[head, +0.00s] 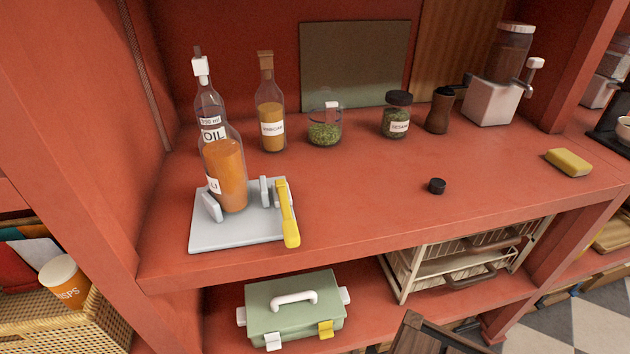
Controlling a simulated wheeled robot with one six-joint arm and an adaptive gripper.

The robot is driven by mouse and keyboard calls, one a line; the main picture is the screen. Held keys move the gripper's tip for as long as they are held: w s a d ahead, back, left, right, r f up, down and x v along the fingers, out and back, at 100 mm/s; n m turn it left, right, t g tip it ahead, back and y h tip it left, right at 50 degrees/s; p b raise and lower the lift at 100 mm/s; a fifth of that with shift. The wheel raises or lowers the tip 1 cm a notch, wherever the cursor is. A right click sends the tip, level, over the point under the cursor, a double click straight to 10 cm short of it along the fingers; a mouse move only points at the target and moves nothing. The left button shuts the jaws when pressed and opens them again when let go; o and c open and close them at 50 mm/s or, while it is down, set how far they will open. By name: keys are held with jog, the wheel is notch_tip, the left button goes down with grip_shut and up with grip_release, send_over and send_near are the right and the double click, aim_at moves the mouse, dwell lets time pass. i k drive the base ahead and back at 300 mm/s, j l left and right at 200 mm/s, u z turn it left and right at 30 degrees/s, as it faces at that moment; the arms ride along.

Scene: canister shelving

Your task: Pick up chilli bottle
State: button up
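The chilli bottle (226,176) is a clear bottle with orange contents, on the left of the red shelf in the head view. Its white label is turned to the left, and only its last letters show. It stands upright on a pale grey plate (233,237) with grey side clips and a yellow latch (287,213). I see no cap on it. It partly covers the oil bottle (209,108) behind it. My gripper is not in view.
A vinegar bottle (271,110), a glass jar of green herbs (325,127), a sesame jar (397,117), a brown mill (439,110) and a grinder (491,98) stand along the back. A small black cap (437,186) and yellow sponge (568,162) lie forward. A green box (295,308) sits below.

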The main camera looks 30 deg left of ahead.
aim_at(219, 144)
jog(key=u, duration=1.75)
